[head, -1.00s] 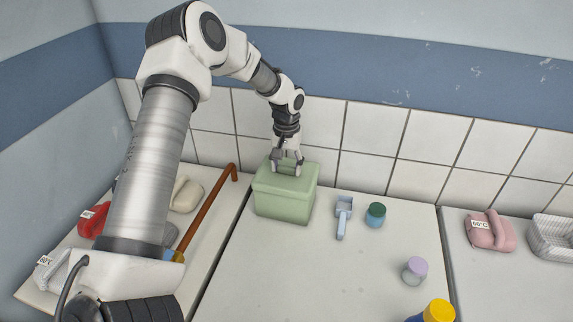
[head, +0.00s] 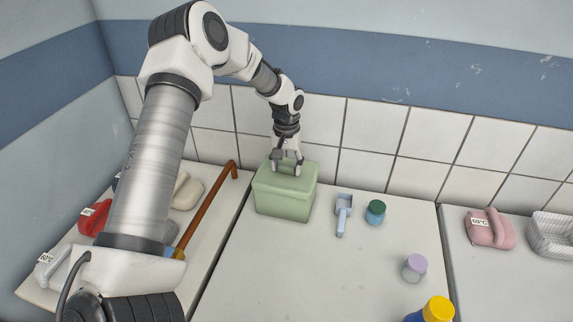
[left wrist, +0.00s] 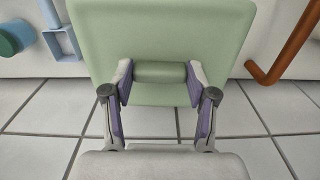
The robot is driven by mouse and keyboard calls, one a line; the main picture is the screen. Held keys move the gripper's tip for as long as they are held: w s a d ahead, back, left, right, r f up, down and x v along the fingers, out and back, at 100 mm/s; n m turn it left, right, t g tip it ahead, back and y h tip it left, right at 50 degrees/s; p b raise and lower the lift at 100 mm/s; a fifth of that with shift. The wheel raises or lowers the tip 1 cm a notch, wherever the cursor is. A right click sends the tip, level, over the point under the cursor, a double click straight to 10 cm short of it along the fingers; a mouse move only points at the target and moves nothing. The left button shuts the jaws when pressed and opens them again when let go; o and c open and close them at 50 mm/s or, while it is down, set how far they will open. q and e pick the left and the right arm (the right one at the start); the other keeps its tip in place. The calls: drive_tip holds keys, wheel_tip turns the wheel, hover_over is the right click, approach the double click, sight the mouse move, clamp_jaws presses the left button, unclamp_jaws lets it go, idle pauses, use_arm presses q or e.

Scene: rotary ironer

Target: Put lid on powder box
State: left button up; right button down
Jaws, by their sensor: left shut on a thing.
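The green powder box (head: 283,203) stands on the white counter near the tiled wall. Its green lid (head: 305,174) lies on top and looks seated on the box, though the far edge is partly hidden by my gripper. My left gripper (head: 287,170) is above the lid with its fingers pointing down. In the left wrist view, the fingers close on both ends of the rounded handle (left wrist: 160,72) on the lid (left wrist: 160,30). My right gripper is not in view.
A pale blue scoop (head: 343,215), a teal-capped jar (head: 376,212) and a lilac-capped jar (head: 414,267) stand right of the box. A yellow-capped bottle (head: 437,309) is at the front. A brown pipe (head: 208,212) lies left.

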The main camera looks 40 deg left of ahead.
use_arm(q)
drive_tip(key=shift+f, duration=0.35)
idle(0.3)
drive_tip(key=o, duration=1.2)
drive_tip(key=shift+o, duration=0.2)
drive_tip(key=shift+o, duration=1.2)
drive_tip(key=shift+r, duration=3.55)
clamp_jaws()
